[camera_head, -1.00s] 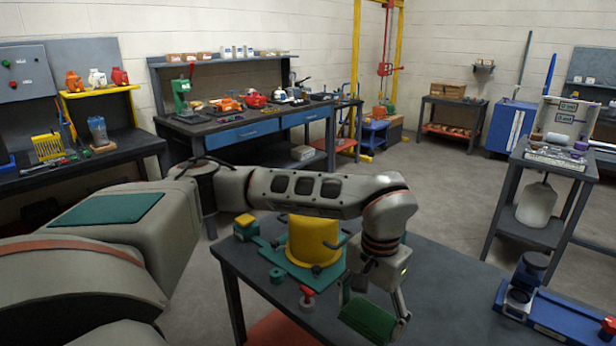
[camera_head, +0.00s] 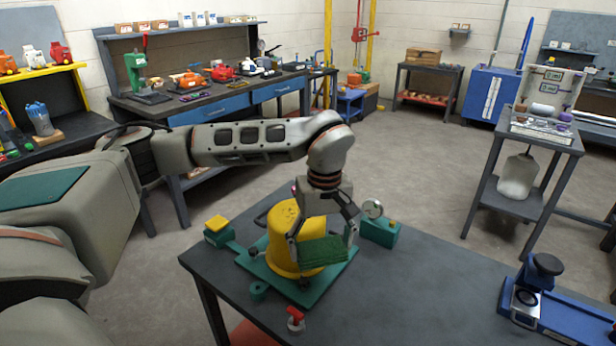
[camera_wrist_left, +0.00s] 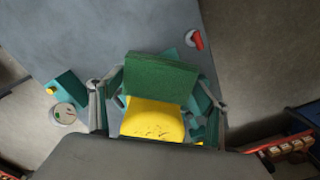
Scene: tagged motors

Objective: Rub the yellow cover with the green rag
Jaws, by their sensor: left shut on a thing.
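The yellow cover (camera_head: 283,236) stands upright on a green base plate (camera_head: 318,284) on the dark table. It also shows in the left wrist view (camera_wrist_left: 152,122), with dark marks on its surface. My left gripper (camera_head: 322,246) is shut on the green rag (camera_head: 323,252), which looks like a folded pad. The rag is at the cover's right front side and overlaps it in the head view; in the left wrist view the rag (camera_wrist_left: 160,78) lies across the cover's far end. I cannot tell whether they touch. My right gripper is not in view.
A green block with a dial gauge (camera_head: 378,230) stands right of the cover. A blue fixture (camera_head: 560,315) is at far right. The table between is clear.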

